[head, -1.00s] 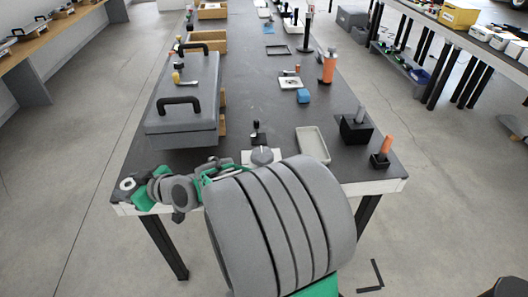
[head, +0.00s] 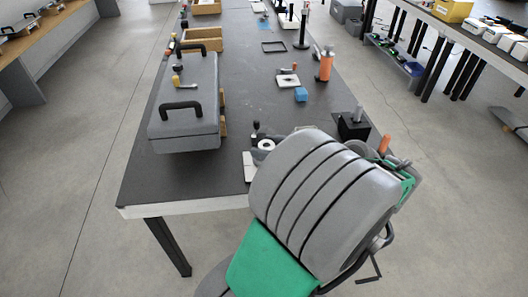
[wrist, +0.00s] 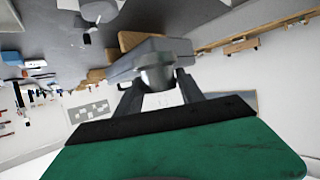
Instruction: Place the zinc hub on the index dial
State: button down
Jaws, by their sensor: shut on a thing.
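In the wrist view my gripper (wrist: 158,84) is shut on a grey rounded part, which I take as the zinc hub (wrist: 155,71). It is held between the two dark fingers; its far side is hidden. The index dial looks like the grey round piece on a white plate (wrist: 103,12) at the top of that view, apart from the held hub. In the head view the white plate of the index dial (head: 249,168) shows beside my arm, with a pale ring by it; my arm covers the rest. My gripper cannot be made out there.
A grey case (head: 184,110) with black handles stands on the left of the dark table (head: 155,185). The table's near left is clear.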

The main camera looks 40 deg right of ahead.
jog(key=shift+s+d+b, duration=0.3)
jog(key=shift+s, duration=0.1)
jog(key=w+d+f, duration=0.2)
jog(key=w+f, duration=0.1)
jog(key=w+d+f+b, duration=0.1)
jog(key=w+d+f, duration=0.2)
jog(key=w, duration=0.1)
jog(key=w+d+f, duration=0.2)
jog(key=w+f, duration=0.1)
jog(key=w, duration=0.1)
jog(key=shift+w+d+f+b, duration=0.1)
jog(key=shift+d+f+b, duration=0.1)
jog(key=shift+d+b, duration=0.15)
jog(key=shift+f, duration=1.8)
jog(key=c, duration=0.7)
grip_release()
jog(key=shift+r, duration=0.1)
